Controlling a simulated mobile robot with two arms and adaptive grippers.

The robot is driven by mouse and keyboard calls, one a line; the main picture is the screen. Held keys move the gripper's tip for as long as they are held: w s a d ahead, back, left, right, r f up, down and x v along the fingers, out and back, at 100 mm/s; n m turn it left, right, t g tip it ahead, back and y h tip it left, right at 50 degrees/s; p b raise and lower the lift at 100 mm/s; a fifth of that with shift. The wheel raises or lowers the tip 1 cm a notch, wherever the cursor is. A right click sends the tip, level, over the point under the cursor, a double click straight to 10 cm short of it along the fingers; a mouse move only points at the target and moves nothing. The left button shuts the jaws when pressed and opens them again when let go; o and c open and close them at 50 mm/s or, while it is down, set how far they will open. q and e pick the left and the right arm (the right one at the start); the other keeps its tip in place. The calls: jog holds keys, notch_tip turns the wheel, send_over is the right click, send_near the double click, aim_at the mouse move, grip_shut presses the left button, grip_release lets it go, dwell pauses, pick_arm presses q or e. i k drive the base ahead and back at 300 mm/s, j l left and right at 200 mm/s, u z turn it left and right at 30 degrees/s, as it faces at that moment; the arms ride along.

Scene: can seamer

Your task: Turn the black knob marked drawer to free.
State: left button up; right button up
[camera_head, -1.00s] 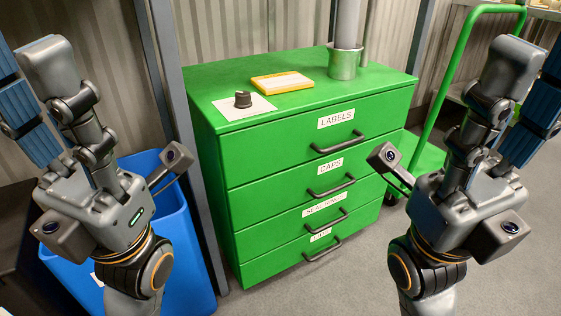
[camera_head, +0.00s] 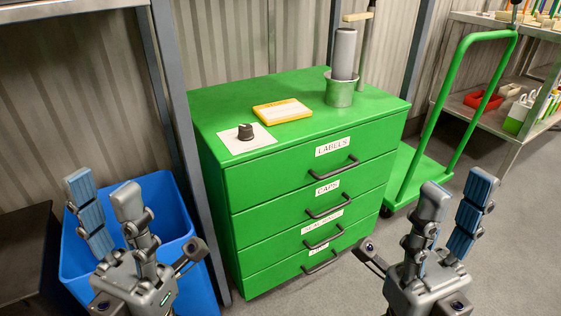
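The black knob (camera_head: 245,132) stands on a pale square plate (camera_head: 262,140) on top of the green drawer cabinet (camera_head: 222,112), near its front left corner. Any marking around the knob is too small to read. My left gripper (camera_head: 102,199) is at the lower left, in front of the blue bin, fingers pointing up and spread apart, empty.
A yellow-edged card or box (camera_head: 282,111) and a metal pot with a grey cylinder (camera_head: 340,92) also stand on the cabinet. A blue bin (camera_head: 180,215) and a grey post (camera_head: 181,130) are at its left. A green trolley (camera_head: 437,130) and a shelf rack (camera_head: 530,133) are at its right.

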aim_at(247, 133)
jog(key=l+u, duration=0.1)
jog(key=u, duration=0.35)
jog(key=l+u, duration=0.15)
jog(key=u, duration=0.3)
jog(key=l+u, duration=0.2)
jog(key=l, duration=0.25)
jog(key=l+u, duration=0.2)
jog(key=l, duration=0.25)
jog(key=k+l+u, duration=0.2)
jog(key=l, duration=0.2)
jog(key=l+u, duration=0.2)
jog(key=l, duration=0.3)
jog(key=k+l+u, duration=0.2)
jog(key=l, duration=0.2)
jog(key=k+l, duration=0.1)
jog(key=l, duration=0.25)
jog(key=k+l, duration=0.1)
jog(key=l, duration=0.3)
jog(key=k+l, duration=0.15)
jog(key=l, duration=0.2)
jog(key=k+l, duration=0.1)
jog(key=l, duration=0.3)
jog(key=k+l+u, duration=0.1)
jog(key=l, duration=0.25)
jog(key=k+l, duration=0.15)
jog(key=l, duration=0.2)
